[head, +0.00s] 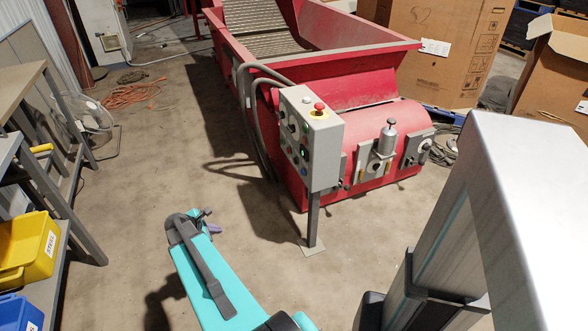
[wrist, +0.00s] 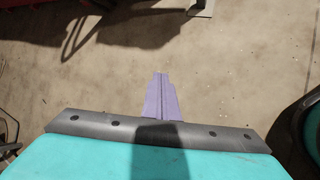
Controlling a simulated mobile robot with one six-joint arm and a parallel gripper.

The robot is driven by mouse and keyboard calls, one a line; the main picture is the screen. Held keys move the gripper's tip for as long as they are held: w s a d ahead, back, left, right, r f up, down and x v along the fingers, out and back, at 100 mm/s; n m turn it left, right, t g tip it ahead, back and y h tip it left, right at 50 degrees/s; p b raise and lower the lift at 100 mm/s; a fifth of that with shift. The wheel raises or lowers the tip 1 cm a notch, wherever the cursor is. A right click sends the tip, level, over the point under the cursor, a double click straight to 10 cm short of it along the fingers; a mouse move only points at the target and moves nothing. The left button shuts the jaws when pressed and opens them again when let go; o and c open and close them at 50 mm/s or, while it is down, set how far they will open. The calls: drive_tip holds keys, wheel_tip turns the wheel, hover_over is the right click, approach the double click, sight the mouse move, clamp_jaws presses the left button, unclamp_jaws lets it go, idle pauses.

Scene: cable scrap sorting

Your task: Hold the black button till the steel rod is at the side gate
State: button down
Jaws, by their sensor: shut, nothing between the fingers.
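A grey control box (head: 308,140) stands on a post in front of the red machine (head: 370,125). Its left-facing panel carries several small buttons, among them dark ones and a green one; I cannot tell which is the black button. A red mushroom knob on yellow (head: 319,109) sits on top. My gripper (head: 214,229) is in the air left of the post, apart from the box. Its purple fingers are shut and empty, also in the wrist view (wrist: 160,78). Grey fittings sit on the machine's front; I cannot make out the steel rod or side gate.
A yellow bin (head: 28,250) and a blue bin (head: 18,312) stand on a shelf at the left. A fan (head: 90,115) and orange cable (head: 130,95) are on the floor further back. Cardboard boxes (head: 440,50) stand behind the machine. The floor around the post is clear.

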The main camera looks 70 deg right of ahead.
sight(295, 161)
drive_tip(key=s+d+r+n+h+b, duration=0.1)
drive_tip(key=s+d+r, duration=0.3)
drive_tip(key=d, duration=0.5)
drive_tip(key=s+d+r+n+g+h+b, duration=0.1)
drive_tip(key=s+d+r, duration=0.3)
drive_tip(key=d, duration=0.5)
drive_tip(key=s+d+r+n+h+b, duration=0.2)
drive_tip(key=s+d+r+b, duration=0.1)
drive_tip(key=d, duration=0.6)
drive_tip(key=shift+s+r+n+g+h, duration=0.3)
drive_tip(key=shift+s+r+h, duration=0.1)
drive_tip(key=shift+r, duration=0.2)
drive_tip(key=shift+s, duration=0.1)
drive_tip(key=s+d, duration=0.5)
drive_tip(key=s, duration=0.1)
drive_tip(key=shift+s+d, duration=0.2)
drive_tip(key=shift+s, duration=0.1)
